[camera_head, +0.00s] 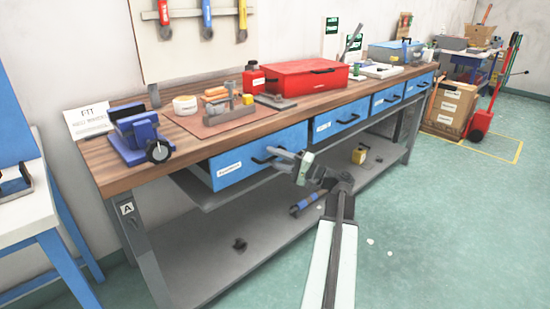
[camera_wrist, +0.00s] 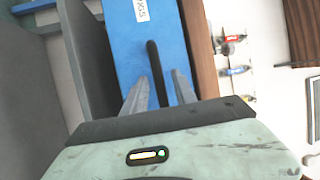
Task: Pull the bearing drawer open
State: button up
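The leftmost blue drawer (camera_head: 235,160) sits under the wooden bench top, with a white label too small to read in the head view. In the wrist view the blue drawer front (camera_wrist: 133,45) shows a label, partly cut off, ending in what looks like "NGS". Its black bar handle (camera_wrist: 153,60) lies between the two fingertips of my gripper (camera_wrist: 158,92). The fingers stand apart, one on each side of the handle, with gaps visible.
Several more blue drawers (camera_head: 338,122) run to the right along the bench. The bench top (camera_head: 150,177) carries a blue vise (camera_head: 137,132), a red toolbox (camera_head: 305,78) and small tools. A grey lower shelf (camera_head: 215,262) lies below. The green floor (camera_head: 430,230) in front is mostly clear.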

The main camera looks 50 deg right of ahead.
grip_shut()
dwell(1.2)
